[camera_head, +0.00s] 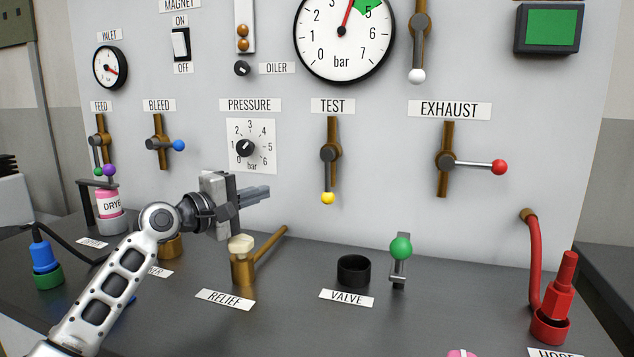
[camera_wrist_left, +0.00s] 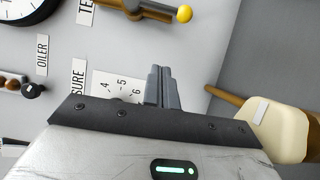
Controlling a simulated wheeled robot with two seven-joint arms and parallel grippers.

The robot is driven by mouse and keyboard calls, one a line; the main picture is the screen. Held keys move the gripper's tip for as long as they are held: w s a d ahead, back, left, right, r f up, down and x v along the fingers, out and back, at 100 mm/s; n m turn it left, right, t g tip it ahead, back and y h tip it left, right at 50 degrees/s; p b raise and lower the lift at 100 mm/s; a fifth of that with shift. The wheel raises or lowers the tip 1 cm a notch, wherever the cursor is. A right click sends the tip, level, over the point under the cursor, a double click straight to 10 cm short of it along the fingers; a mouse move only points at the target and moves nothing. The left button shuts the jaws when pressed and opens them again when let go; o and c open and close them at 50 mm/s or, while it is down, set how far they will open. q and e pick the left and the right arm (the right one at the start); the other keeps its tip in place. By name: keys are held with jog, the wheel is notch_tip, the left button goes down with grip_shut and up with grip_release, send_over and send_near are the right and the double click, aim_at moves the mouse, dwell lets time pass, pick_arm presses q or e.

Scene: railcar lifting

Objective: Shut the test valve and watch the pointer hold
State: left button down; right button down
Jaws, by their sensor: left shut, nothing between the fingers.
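The TEST valve (camera_head: 329,153) sits on the grey panel. Its lever hangs straight down along the brass pipe and ends in a yellow knob (camera_head: 328,197). The knob also shows at the top of the left wrist view (camera_wrist_left: 183,13). The large bar gauge (camera_head: 335,60) is cut off at the top. Its red pointer stands between 3 and 5, near the green band. My left gripper (camera_head: 262,192) is shut and empty, left of the yellow knob and below the PRESSURE dial. Its closed fingers (camera_wrist_left: 161,88) show in the left wrist view. My right gripper is not in view.
The EXHAUST lever with its red knob (camera_head: 499,167) points right. The BLEED lever's blue knob (camera_head: 179,145) also points right.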

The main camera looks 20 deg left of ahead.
aim_at(328, 176)
pick_arm(q)
jog(key=w+d+p, duration=0.1)
jog(key=w+d, duration=0.6)
jog(key=d, duration=0.1)
jog(key=shift+w+d+p, duration=0.25)
jog(key=shift+p, duration=0.05)
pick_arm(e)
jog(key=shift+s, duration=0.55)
